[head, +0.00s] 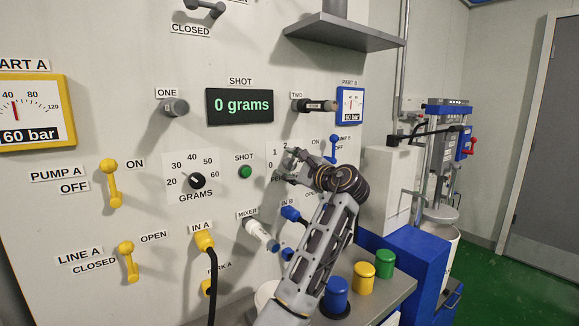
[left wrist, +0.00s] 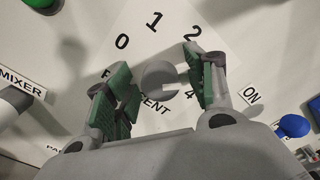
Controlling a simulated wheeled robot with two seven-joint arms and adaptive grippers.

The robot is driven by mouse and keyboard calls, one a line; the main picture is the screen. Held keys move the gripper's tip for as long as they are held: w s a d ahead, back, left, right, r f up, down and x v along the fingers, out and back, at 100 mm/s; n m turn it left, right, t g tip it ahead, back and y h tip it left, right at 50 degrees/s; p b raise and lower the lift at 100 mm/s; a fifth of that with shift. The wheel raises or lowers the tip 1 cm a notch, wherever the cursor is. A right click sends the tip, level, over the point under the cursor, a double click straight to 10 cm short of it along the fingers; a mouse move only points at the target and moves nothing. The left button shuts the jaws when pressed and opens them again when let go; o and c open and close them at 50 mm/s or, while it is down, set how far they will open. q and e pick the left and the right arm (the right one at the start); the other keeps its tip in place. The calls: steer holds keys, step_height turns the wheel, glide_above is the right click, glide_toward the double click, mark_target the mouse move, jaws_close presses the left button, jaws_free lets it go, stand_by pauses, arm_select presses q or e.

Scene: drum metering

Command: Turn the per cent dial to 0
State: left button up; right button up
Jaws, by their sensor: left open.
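The per cent dial (left wrist: 157,78) is a round grey knob on a white card with the numbers 0, 1, 2 and 4 showing in the left wrist view. A pale mark lies on the knob's right side, towards the right finger; its exact reading is unclear. My left gripper (left wrist: 162,88) is open, with one green-padded finger on each side of the knob; I cannot tell whether they touch it. In the head view my left gripper (head: 291,166) covers the knob, and only part of the card (head: 274,157) shows. My right gripper is not in view.
The grams dial (head: 197,181) and green shot button (head: 245,171) are left of the gripper. The pump B lever (head: 334,148) is close on its right. The mixer handle (head: 262,235) and blue IN B plug (head: 291,214) are below. The shot display (head: 240,106) reads 0 grams.

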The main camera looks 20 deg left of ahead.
arm_select(q)
steer(key=shift+c, duration=0.8)
steer(key=c, duration=0.7)
steer(key=shift+c, duration=1)
